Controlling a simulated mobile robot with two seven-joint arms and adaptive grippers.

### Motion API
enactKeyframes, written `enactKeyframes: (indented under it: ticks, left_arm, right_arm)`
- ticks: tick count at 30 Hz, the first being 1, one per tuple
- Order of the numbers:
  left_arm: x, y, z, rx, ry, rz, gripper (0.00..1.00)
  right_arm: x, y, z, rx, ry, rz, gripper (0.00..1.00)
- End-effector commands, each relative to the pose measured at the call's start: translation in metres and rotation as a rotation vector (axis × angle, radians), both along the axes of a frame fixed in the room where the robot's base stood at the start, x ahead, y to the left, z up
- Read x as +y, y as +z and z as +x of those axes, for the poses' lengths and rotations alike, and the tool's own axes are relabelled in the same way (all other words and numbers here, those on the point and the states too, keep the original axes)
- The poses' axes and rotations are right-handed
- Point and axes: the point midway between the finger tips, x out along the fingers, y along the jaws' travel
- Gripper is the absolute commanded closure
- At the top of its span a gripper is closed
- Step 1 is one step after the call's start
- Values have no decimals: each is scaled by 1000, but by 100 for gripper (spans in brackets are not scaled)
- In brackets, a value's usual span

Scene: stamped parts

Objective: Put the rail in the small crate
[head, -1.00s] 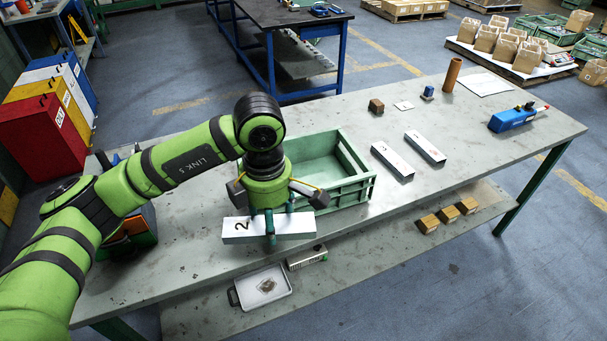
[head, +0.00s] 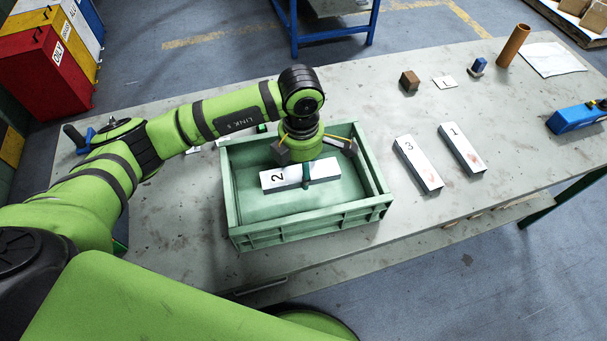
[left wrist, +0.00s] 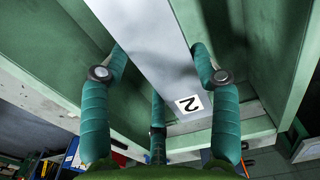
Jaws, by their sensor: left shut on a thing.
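The rail marked 2 (head: 276,181) is a light metal bar. My left gripper (head: 307,172) is shut on it and holds it over the inside of the green small crate (head: 312,231). In the left wrist view the gripper's teal fingers (left wrist: 157,88) stand around the rail (left wrist: 160,60), and the crate's walls (left wrist: 255,40) rise on both sides. I cannot tell whether the rail touches the crate floor. My right gripper is not in view.
Two similar bars, marked 3 (head: 418,163) and 1 (head: 462,150), lie right of the crate. Behind them are a brown block (head: 409,81), a white card (head: 445,82), a blue-topped item (head: 478,66) and an orange-brown tube (head: 513,45). A blue tool (head: 577,118) lies far right.

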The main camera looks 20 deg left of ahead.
Motion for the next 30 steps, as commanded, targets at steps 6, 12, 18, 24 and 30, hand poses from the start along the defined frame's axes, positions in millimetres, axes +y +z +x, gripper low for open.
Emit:
enactKeyframes:
  ticks: [6,12,18,24,30]
  left_arm:
    - [0,-23,0,-1,0,-1,75]
    - [0,-46,-1,3,1,-1,75]
    - [0,-61,1,-2,-1,-1,75]
    - [0,-62,1,-3,-1,-1,75]
    - [0,-63,1,-1,-1,0,14]
  right_arm:
    - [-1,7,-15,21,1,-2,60]
    - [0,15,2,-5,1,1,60]
    - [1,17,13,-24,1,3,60]
    - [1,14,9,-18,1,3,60]
    - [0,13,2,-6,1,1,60]
